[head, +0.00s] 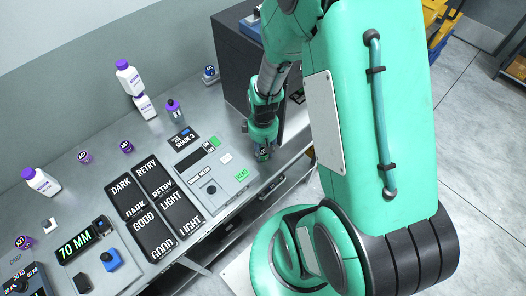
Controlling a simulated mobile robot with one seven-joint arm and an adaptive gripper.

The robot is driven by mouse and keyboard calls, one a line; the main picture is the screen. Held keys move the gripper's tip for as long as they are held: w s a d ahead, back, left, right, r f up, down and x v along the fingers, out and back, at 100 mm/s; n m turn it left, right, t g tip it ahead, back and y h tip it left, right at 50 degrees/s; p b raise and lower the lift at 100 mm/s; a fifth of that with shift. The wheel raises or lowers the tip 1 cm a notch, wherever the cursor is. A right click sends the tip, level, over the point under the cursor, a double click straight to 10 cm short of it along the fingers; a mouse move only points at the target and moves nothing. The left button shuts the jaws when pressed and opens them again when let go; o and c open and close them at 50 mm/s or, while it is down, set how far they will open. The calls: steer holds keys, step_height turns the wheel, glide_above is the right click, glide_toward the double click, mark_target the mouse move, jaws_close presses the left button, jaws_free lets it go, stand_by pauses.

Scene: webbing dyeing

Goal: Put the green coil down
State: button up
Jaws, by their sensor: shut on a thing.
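My gripper (263,150) points down at the right end of the grey bench, beside the grey measuring box. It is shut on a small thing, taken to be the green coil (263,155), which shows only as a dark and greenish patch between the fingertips. The fingers and the small size in view hide most of it. I cannot tell whether its underside touches the bench.
The grey measuring box (211,187) stands left of my gripper, with dark labelled mats (154,203) further left. A dark cabinet (232,62) stands behind. White bottles (129,78) stand at the back. The bench's front edge is close to my gripper.

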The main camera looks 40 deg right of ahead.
mark_target(263, 152)
steer(key=shift+f, duration=0.2)
steer(key=o, duration=1.1)
steer(key=shift+r, duration=0.1)
step_height(263, 152, up, 12)
steer(key=p, duration=0.2)
steer(key=shift+r, duration=0.15)
stand_by(0.4)
